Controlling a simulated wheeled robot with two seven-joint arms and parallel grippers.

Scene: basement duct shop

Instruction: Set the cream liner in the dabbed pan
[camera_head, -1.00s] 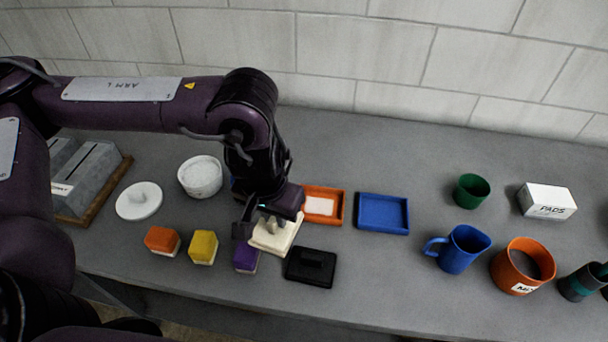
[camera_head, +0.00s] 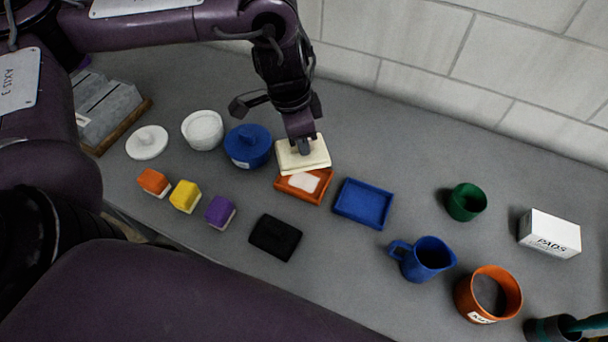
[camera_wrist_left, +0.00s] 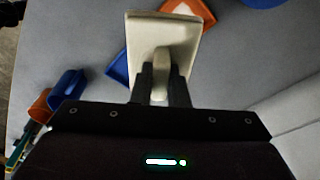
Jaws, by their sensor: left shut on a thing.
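The cream liner (camera_head: 312,156) is a flat plate with a raised grip. My left gripper (camera_head: 303,147) is shut on that grip and holds the liner over the back part of the orange pan (camera_head: 317,196). In the left wrist view the liner (camera_wrist_left: 178,34) sits between the two fingers (camera_wrist_left: 161,80) and hides part of the orange pan (camera_wrist_left: 186,8). The orange pan has a white dab (camera_head: 304,182) on its floor, which shows in front of the liner. I cannot tell whether the liner touches the pan. My right gripper is not in view.
A blue tray (camera_head: 364,203) stands right of the orange pan, and a lidded blue pot (camera_head: 248,146) stands to its left. A black block (camera_head: 274,238) lies in front. A blue jug (camera_head: 424,260) and several other items stand at the right.

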